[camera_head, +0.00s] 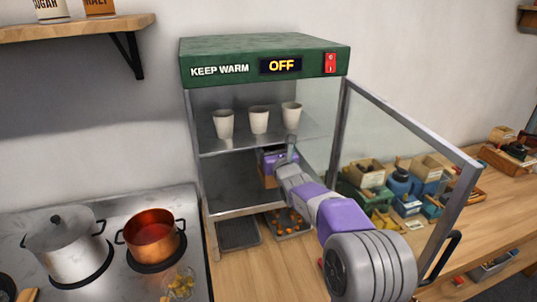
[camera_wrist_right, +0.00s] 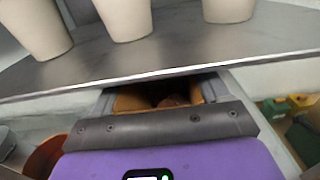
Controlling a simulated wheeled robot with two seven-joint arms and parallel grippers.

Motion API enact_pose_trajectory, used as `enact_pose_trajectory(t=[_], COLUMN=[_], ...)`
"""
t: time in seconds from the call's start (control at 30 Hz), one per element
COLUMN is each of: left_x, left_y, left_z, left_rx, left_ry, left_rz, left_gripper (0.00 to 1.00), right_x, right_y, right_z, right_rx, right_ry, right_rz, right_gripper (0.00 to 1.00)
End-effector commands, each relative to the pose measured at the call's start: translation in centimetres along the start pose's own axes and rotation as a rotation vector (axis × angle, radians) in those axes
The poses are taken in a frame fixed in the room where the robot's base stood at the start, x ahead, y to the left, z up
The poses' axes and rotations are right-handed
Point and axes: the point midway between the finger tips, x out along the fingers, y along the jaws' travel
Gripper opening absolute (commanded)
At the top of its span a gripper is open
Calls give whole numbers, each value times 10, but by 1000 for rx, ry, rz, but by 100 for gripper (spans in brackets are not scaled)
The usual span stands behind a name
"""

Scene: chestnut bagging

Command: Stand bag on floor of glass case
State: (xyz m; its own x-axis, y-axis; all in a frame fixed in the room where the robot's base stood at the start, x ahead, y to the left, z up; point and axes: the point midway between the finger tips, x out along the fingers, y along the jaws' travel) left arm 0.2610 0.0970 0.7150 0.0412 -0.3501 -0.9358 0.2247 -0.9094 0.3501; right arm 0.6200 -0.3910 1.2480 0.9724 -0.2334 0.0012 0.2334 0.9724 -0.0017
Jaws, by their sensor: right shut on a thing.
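The glass case (camera_head: 263,62) has a green top reading KEEP WARM and OFF, and its glass door (camera_head: 405,150) stands open to the right. My right gripper (camera_head: 274,160) is inside the case, below the middle shelf, shut on a brown paper bag (camera_head: 268,181). The bag is mostly hidden by the gripper. It looks upright, low over the case floor (camera_head: 228,190); I cannot tell whether it touches. In the right wrist view the bag's open top (camera_wrist_right: 130,102) shows between the fingers, with something brown inside. My left gripper is not in view.
White cups (camera_head: 259,120) stand on the shelf (camera_head: 210,145) just above the gripper. A dark tray (camera_head: 238,235) and a tray of chestnuts (camera_head: 290,222) lie below the case. A copper pot (camera_head: 151,234) and a steel pot (camera_head: 66,245) are on the stove at left.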

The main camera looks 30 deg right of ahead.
Motion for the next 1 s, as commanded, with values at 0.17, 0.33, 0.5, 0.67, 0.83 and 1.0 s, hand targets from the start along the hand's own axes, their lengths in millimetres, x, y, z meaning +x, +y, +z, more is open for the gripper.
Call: enact_pose_trajectory(t=[0.17,0.33,0.5,0.67,0.83,1.0], left_x=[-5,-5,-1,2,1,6], left_y=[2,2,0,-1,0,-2], left_z=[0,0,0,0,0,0], left_rx=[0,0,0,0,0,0], left_ry=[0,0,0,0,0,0], left_rz=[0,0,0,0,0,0], left_gripper=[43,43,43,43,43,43], right_x=[22,31,31,31,31,31], right_y=[-1,-1,0,-1,-1,0], right_z=[1,-1,-20,-37,-35,-40], right_rx=[0,2,2,2,2,2], right_ry=[0,-1,2,0,-2,-2], right_rz=[-3,-2,0,-1,-1,0], right_gripper=[6,6,6,6,6,6])
